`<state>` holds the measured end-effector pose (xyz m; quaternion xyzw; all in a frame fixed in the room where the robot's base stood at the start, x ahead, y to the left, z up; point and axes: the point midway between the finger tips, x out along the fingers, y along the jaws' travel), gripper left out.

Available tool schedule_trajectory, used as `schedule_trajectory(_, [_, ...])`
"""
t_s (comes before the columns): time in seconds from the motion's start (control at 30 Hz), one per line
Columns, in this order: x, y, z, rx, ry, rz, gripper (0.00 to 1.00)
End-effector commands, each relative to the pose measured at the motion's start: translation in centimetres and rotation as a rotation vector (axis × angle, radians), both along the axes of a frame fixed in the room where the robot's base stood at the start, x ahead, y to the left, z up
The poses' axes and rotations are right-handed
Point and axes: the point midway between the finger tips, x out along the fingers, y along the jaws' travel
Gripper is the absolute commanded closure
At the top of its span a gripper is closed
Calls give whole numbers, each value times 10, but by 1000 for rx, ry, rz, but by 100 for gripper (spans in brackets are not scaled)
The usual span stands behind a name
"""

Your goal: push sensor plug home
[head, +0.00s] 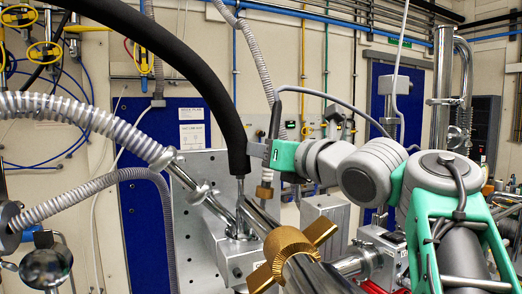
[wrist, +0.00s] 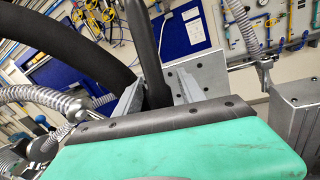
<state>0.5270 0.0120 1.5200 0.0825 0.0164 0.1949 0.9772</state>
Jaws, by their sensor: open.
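A plug with a brass-coloured end (head: 264,191) hangs low beside the thick black hose in the head view. A dark cable runs up from it behind my gripper; I cannot tell whether the plug is seated. My gripper (head: 257,150) reaches in from the right, its grey fingers at the hose's lower end, above the plug. In the wrist view my gripper (wrist: 158,95) is open. A dark upright cable or plug body (wrist: 147,50) stands between its two grey fingers; I cannot tell whether they touch it. The lower end is hidden by the green gripper housing.
The thick black hose (head: 190,68) arches down to a steel fitting (head: 241,222) on a grey block. A large brass knob (head: 291,255) is in front. Ribbed hoses (head: 85,115) cross the left side. A perforated grey plate (head: 197,235) stands behind.

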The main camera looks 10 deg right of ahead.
Motion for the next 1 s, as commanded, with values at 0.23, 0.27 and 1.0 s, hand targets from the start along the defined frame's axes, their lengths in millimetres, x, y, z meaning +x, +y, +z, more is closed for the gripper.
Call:
schedule_trajectory(0.23, [-18,-10,-2,-2,-4,-8,53])
schedule_trajectory(0.27, [-24,-12,-3,-2,-3,-7,53])
schedule_trajectory(1.0, [-72,-30,0,0,0,1,53])
